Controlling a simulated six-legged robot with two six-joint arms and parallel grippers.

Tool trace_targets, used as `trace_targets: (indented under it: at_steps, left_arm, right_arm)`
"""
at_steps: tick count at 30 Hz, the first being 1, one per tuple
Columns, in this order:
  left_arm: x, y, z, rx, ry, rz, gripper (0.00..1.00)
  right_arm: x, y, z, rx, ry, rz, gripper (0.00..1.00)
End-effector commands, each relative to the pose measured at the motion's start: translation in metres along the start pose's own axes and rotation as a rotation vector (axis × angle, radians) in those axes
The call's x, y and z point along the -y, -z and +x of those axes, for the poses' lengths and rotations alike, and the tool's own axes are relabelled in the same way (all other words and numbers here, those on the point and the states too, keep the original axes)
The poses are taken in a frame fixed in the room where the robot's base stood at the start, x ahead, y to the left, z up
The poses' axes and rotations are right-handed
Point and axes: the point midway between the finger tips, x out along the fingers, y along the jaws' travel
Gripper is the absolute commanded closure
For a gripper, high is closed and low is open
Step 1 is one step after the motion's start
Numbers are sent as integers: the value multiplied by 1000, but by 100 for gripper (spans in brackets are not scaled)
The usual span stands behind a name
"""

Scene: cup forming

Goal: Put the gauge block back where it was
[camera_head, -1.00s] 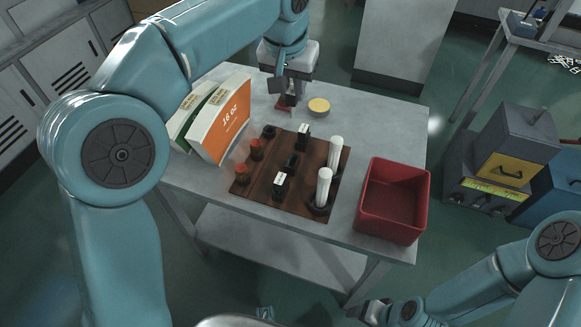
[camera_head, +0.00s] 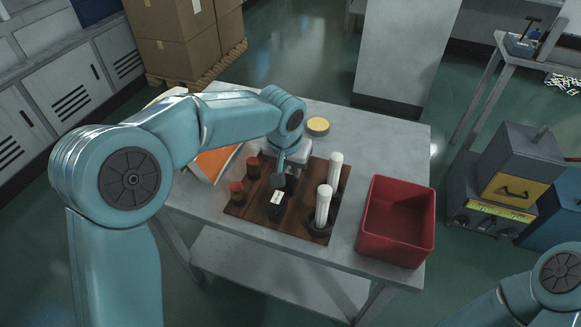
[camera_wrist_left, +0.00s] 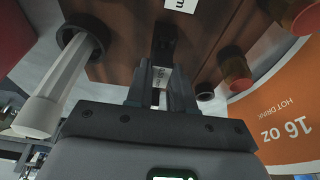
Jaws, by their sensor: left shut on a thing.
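My left gripper (camera_head: 287,178) is over the dark wooden board, its fingers partly hidden by my arm. My right gripper is out of view.
Two white cylinders (camera_head: 323,205) stand upright on the right of the board, and small orange-topped pots (camera_head: 237,190) on the left. A red bin (camera_head: 396,222) is at the right, a yellow-topped disc (camera_head: 318,125) behind.

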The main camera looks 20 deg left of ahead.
Motion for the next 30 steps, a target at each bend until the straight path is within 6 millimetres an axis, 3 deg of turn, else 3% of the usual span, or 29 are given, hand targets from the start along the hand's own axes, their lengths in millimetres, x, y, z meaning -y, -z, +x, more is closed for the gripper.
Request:
trace_targets:
  at_steps: [9, 10, 12, 23, 30]
  left_arm:
    - [0, -1, 4, -1, 0, 0, 100]
    - [0, 0, 2, -1, 0, 0, 68]
    - [0, 0, 2, -1, 0, 0, 52]
    - [0, 1, -6, -2, 0, -1, 52]
    - [0, 2, -57, -6, -1, 0, 52]
  right_arm:
    - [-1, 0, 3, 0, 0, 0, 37]
    - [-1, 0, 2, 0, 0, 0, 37]
    - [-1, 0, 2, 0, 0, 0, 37]
    - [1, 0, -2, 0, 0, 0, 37]
    - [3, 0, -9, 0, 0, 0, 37]
